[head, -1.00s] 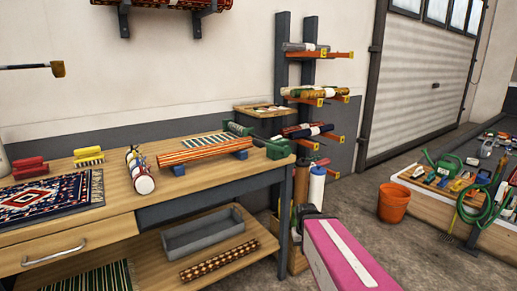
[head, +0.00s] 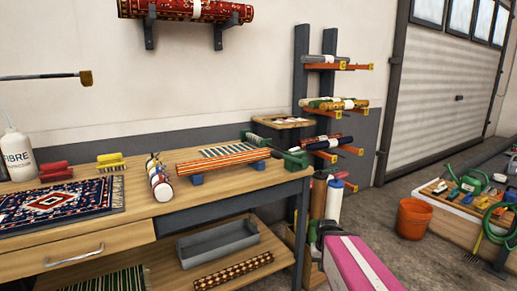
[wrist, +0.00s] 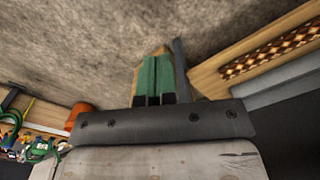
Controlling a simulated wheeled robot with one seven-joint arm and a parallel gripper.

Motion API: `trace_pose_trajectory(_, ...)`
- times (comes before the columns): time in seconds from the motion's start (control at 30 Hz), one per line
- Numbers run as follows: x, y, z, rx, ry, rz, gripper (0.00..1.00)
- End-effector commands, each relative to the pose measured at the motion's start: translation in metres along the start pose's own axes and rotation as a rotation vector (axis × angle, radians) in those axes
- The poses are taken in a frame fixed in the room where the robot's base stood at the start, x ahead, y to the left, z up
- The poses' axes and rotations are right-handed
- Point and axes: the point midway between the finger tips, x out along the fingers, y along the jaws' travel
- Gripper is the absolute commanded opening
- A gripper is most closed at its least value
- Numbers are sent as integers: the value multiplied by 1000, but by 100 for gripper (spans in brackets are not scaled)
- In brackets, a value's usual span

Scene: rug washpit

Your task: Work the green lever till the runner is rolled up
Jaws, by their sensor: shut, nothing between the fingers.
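A green rolling device (head: 292,160) stands at the right end of the wooden workbench. Its lever cannot be made out clearly from its other green parts. My gripper (wrist: 155,72), with green fingers, is shut and empty in the wrist view, over the floor beside the bench's lower shelf. In the head view my pink arm reaches up from the bottom right, in front of the bench's right end and well short of the green device.
A rack (head: 330,105) of rolled rugs stands behind the bench's right end, with upright rolls below. An orange bucket (head: 413,218) stands on the floor at right. The bench (head: 130,215) holds a patterned rug (head: 60,200) and brushes. Floor between the arm and the bucket is clear.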

Motion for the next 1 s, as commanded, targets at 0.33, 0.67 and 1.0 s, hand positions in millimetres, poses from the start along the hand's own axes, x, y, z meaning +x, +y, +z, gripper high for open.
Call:
trace_pose_trajectory(0.33, -64, -19, -63, -69, 36, -41, 0)
trace_pose_trajectory(0.67, -140, -40, -114, -149, 71, -82, 0)
trace_pose_trajectory(1.0, -228, -63, -156, -241, 108, -123, 0)
